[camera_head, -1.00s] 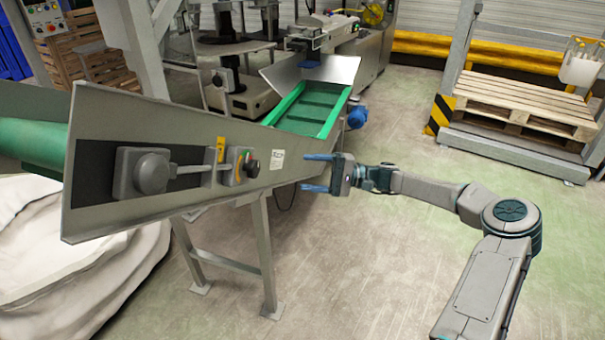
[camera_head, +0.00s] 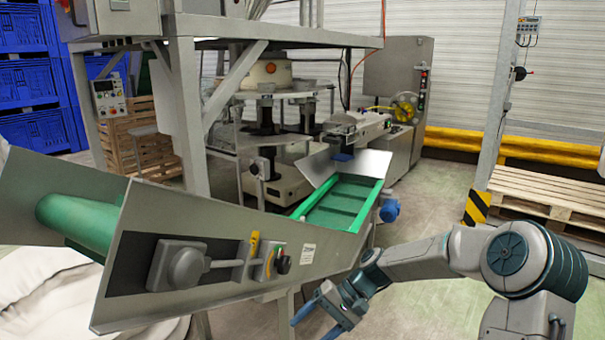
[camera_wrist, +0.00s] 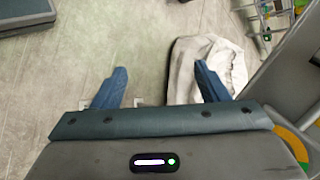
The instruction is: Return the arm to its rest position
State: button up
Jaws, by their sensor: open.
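My gripper (camera_head: 318,325) is open and empty in the head view, low in front of the conveyor's side and apart from it. Its two blue fingers point down and to the left. In the wrist view my gripper (camera_wrist: 160,88) shows its fingers spread wide with only floor and part of a white sack beyond them. My arm (camera_head: 420,262) runs from the gripper to the right, bent at a large joint near the right edge.
The conveyor (camera_head: 205,290) with its switch panel and green belt (camera_head: 340,205) stands left of my gripper. A white sack (camera_wrist: 205,65) lies on the floor. A wooden pallet (camera_head: 545,195) is at right. Open floor (camera_head: 430,190) lies between.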

jog(key=s+d+r+t+h, duration=0.3)
jog(key=s+d+r+h, duration=0.1)
jog(key=s, duration=0.6)
jog(key=s+d+r+t+h, duration=0.3)
jog(key=s+d+r+h, duration=0.2)
jog(key=s, duration=0.6)
jog(key=d+r, duration=0.2)
jog(key=d, duration=0.1)
jog(key=shift+d+r+n, duration=0.2)
jog(key=shift+d+n, duration=0.05)
jog(key=shift+n, duration=0.05)
